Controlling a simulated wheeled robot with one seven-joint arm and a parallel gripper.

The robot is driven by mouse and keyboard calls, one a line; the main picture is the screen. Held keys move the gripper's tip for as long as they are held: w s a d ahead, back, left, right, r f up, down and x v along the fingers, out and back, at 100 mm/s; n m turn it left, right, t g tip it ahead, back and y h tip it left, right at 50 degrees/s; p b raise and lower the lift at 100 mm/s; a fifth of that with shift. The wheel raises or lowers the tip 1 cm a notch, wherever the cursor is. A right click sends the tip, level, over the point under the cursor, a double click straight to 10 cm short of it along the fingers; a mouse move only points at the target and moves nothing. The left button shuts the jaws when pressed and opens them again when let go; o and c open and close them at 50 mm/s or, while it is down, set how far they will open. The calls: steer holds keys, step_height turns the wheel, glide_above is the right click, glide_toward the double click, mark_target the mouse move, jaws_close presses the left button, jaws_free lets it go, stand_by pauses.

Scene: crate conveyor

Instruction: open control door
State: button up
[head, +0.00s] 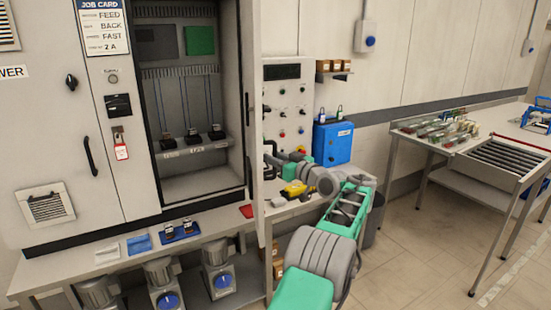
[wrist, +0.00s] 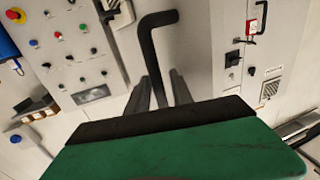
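The grey control cabinet (head: 170,200) stands open at its tall right compartment, with a green board and several cabled plugs inside. The control door (head: 256,120) stands swung out at the compartment's right side, seen almost edge-on in the head view. In the wrist view, the black door handle (wrist: 149,45) runs down between the dark fingers of my gripper (wrist: 162,88). The fingers sit close on either side of it and look shut on it. In the head view my gripper (head: 272,160) is at the door's outer side, partly hidden by its own wrist.
A button panel (head: 288,115) stands right of the door, with a blue box (head: 333,142) beside it. A bench ledge (head: 110,268) with small parts runs below the cabinet. A roller table (head: 505,160) stands at the right. The floor (head: 420,240) before it is clear.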

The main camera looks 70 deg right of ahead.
steer(key=shift+o, duration=0.7)
steer(key=shift+s, duration=0.1)
steer(key=b+v, duration=0.1)
steer(key=v, duration=0.6)
steer(key=shift+s+b, duration=0.35)
steer(key=shift+a, duration=0.1)
steer(key=shift+c, duration=0.3)
